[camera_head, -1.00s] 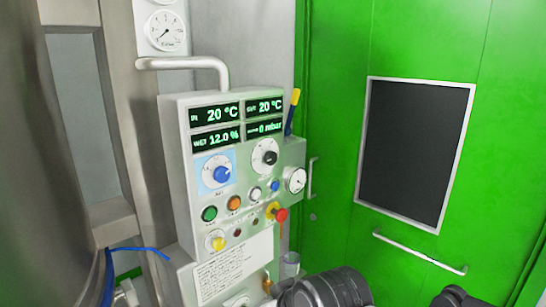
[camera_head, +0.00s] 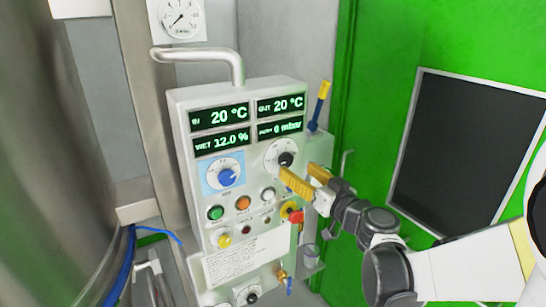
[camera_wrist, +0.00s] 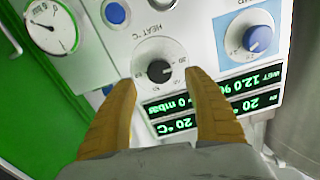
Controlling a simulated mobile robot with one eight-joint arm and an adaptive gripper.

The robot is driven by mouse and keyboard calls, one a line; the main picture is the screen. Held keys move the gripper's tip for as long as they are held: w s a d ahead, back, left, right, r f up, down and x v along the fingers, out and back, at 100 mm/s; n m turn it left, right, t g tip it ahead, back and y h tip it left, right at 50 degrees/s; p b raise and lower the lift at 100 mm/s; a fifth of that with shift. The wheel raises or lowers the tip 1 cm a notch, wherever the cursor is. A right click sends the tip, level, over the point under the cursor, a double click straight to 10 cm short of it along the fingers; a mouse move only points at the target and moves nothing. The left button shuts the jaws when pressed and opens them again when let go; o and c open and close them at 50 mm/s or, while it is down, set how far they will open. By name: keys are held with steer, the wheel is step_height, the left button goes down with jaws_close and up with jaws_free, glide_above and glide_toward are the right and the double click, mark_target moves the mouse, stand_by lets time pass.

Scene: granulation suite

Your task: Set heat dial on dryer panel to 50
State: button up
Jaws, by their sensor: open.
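The dryer panel (camera_head: 180,125) is a pale metal box with green-lit displays reading 20 °C, 20 °C, 12.0 % and 0 mbar. The heat dial (camera_head: 285,158) is a black knob on a white round scale at the panel's upper right. In the wrist view the heat dial (camera_wrist: 160,71) sits under the label HEAT °C, upside down, between and just beyond my fingertips. My gripper (camera_head: 305,177) has yellow fingers, open, in front of the dial and slightly to its lower right. The wrist view shows the fingers (camera_wrist: 164,80) apart on either side of the knob, with no visible contact.
A blue knob (camera_head: 227,177) is left of the heat dial. Green (camera_head: 216,213), orange (camera_head: 243,203) and white (camera_head: 267,194) buttons lie below. A red knob (camera_head: 296,216) is close beneath my gripper. A small gauge (camera_wrist: 52,26) shows in the wrist view. A green door (camera_head: 375,110) stands right.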

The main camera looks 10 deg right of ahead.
mark_target(287, 162)
steer(key=x, duration=0.6)
steer(key=shift+w, duration=0.35)
steer(key=c, duration=1.2)
